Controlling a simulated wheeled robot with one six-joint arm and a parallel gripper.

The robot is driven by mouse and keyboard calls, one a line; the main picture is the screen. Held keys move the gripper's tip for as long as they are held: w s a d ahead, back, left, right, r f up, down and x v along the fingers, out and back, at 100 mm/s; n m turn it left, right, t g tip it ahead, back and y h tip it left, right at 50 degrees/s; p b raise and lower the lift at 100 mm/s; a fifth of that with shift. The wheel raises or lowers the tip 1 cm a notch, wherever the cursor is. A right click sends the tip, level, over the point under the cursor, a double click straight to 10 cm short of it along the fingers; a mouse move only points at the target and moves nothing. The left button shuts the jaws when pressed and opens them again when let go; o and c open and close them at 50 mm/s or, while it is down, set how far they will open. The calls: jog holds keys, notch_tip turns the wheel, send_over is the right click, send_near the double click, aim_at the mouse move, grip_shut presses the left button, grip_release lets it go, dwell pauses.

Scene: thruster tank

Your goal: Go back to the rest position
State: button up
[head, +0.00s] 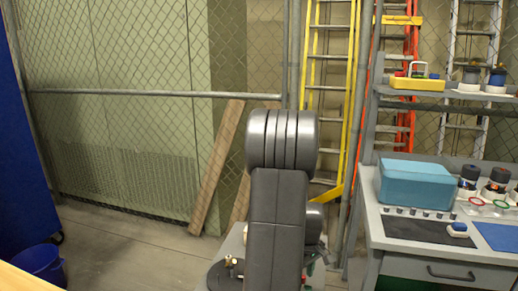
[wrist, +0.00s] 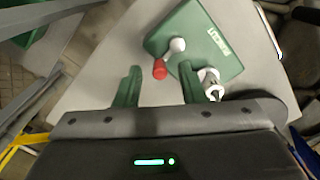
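In the wrist view my gripper (wrist: 158,76) has its two green fingers spread apart, with nothing clasped between them. Just beyond the fingertips is a small red piece (wrist: 160,69) beside a white rounded knob (wrist: 177,45). They lie over or by a flat green case (wrist: 213,50) with pale lettering. A white and metal fitting (wrist: 210,82) is close to the right finger. All of these are above a light grey surface (wrist: 110,55). In the head view my dark grey arm stands upright in the middle and hides my gripper.
A grey workbench (head: 400,238) at right carries a blue-teal box (head: 415,185), jars and small parts. A yellow tray (head: 417,83) is on its shelf. Ladders (head: 330,70) and planks (head: 215,170) lean at the back. A blue bucket (head: 40,264) is at lower left.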

jog(key=shift+f, duration=0.4)
notch_tip(320, 180, up, 14)
notch_tip(320, 180, down, 14)
jog(key=shift+d+m, duration=0.1)
jog(key=shift+m, duration=0.2)
jog(key=m, duration=0.3)
jog(key=shift+s+d+p, duration=0.15)
jog(key=shift+d+p, duration=0.15)
jog(key=shift+d, duration=0.1)
jog(key=shift+s+d+m, duration=0.1)
jog(key=shift+d+m, duration=0.05)
jog(key=shift+m, duration=0.55)
jog(key=shift+s+d+m, duration=0.1)
jog(key=shift+m, duration=0.6)
jog(key=shift+r, duration=0.1)
